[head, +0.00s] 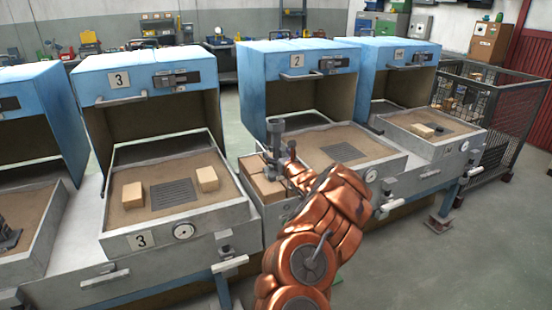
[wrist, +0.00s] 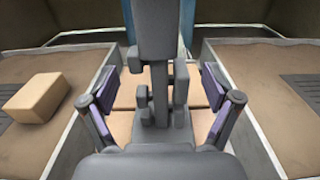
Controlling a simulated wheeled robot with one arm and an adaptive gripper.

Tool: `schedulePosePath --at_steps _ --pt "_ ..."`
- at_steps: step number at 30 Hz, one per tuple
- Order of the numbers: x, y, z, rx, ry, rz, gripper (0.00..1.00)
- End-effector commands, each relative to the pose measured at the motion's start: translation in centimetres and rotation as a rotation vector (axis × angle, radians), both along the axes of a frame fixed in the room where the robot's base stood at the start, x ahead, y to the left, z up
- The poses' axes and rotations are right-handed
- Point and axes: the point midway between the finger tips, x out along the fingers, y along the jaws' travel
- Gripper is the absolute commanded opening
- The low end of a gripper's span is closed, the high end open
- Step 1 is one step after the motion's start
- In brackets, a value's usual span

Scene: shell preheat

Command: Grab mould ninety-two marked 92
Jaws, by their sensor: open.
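A grey upright metal piece (head: 275,138) stands between station 3 and station 2, over a tan surface. In the wrist view the same grey piece (wrist: 154,50) rises in the middle, with short side lugs. I cannot read a 92 on it. My gripper (wrist: 160,90) is open, with one purple-padded finger left of the piece and one right of it; gaps show on both sides. In the head view my gripper (head: 284,166) is close by the piece, partly hidden by my copper-coloured arm. The foot of the piece is partly hidden by my gripper.
Tray 3 (head: 106,221) holds sand, a dark grate and two tan blocks. Tray 2 (head: 393,166) and the right tray (head: 470,140) flank the other side. Blue hoods (head: 293,58) stand behind. A wire cage (head: 514,118) is at far right.

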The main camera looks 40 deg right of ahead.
Motion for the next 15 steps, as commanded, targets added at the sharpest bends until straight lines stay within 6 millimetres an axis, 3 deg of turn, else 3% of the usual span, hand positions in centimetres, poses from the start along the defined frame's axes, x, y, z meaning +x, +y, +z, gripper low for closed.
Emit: schedulePosePath --at_steps 6,15 --pt "1.17 -0.42 -0.09 -0.001 0.003 0.000 0.89" --pt "1.33 -0.42 -0.03 -0.001 0.000 0.000 0.89"
